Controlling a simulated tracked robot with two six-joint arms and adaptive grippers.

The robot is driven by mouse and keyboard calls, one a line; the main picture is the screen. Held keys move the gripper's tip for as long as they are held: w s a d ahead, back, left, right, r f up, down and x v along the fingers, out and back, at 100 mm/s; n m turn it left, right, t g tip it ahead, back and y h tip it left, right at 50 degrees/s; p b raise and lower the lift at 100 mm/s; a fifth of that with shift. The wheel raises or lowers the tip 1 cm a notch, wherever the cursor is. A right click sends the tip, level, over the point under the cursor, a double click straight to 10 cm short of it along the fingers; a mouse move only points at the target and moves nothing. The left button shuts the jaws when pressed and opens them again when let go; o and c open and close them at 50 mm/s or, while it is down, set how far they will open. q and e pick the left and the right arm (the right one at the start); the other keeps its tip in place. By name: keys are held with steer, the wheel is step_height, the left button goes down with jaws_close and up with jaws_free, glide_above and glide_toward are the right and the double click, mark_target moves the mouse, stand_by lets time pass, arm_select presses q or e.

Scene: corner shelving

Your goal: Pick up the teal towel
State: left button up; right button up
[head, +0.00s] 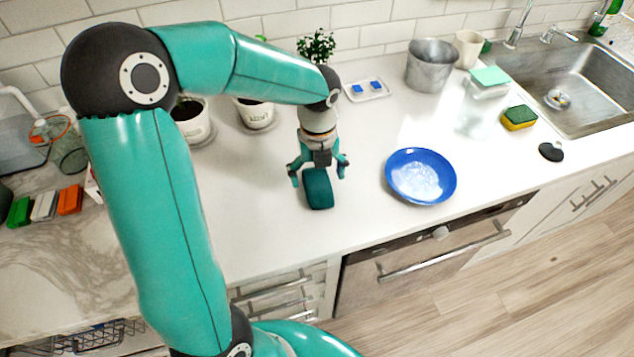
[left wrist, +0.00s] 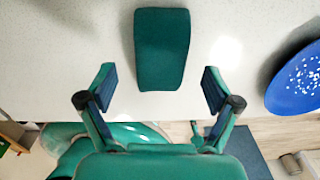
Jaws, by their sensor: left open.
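The teal towel (head: 318,190) is a small folded dark teal block on the white counter, left of the blue plate. It also shows in the left wrist view (left wrist: 162,49), lying flat at the upper middle. My left gripper (head: 319,174) is just above it in the head view, fingers spread to either side. In the left wrist view the open fingers (left wrist: 157,88) are apart with nothing between the tips, and the towel lies beyond them. The gripper does not visibly touch it. My right gripper does not show.
A blue plate (head: 421,176) lies right of the towel. Potted plants (head: 257,112), a small tray (head: 366,90) and a metal pot (head: 432,65) stand behind. A clear jar (head: 481,105), sponge (head: 519,117) and sink (head: 580,88) are at the right. The counter around the towel is clear.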

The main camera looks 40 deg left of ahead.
mark_target(318, 180)
arm_select(q)
steer(key=shift+f, duration=1.55)
steer(key=shift+c, duration=0.3)
steer(key=shift+w, duration=0.1)
steer(key=c, duration=1)
steer(key=shift+r, duration=0.15)
step_height(318, 180, up, 20)
steer(key=shift+f, duration=0.1)
